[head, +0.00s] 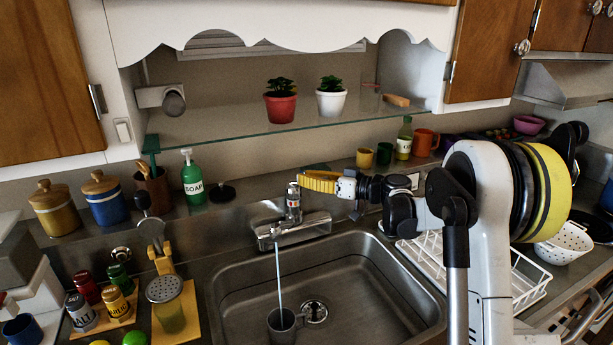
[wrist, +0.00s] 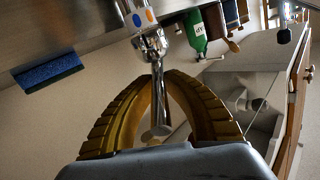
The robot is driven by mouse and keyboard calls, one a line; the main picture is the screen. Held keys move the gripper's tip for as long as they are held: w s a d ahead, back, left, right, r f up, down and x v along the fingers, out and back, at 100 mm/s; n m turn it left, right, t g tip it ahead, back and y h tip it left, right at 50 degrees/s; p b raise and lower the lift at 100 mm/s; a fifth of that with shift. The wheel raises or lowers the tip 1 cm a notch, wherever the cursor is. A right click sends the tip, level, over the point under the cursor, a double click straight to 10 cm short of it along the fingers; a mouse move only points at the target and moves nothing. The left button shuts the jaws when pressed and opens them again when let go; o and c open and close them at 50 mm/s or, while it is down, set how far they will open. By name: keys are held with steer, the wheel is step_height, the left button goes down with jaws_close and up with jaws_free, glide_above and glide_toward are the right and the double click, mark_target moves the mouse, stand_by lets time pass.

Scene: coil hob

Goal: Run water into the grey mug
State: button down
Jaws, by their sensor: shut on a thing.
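The grey mug (head: 283,325) stands on the sink floor, left of the drain, its lower part cut off by the frame edge. The chrome tap (head: 292,232) is behind the sink, and a thin stream of water (head: 280,285) falls from its spout into the mug. The water level inside cannot be seen. My gripper (head: 303,181) is at the top of the tap, its yellow fingers reaching in from the right. In the wrist view, the fingers (wrist: 157,82) are shut around the tap's metal lever (wrist: 161,108).
The steel sink (head: 235,285) is otherwise clear around its drain (head: 314,311). A white dish rack (head: 520,275) stands to the right. A green soap bottle (head: 192,180) and spice jars (head: 80,312) are to the left. A glass shelf (head: 230,129) with potted plants hangs above the tap.

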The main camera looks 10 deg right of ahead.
steer(key=c, duration=1.4)
jaws_free()
steer(key=v, duration=1.2)
steer(key=shift+r, duration=0.1)
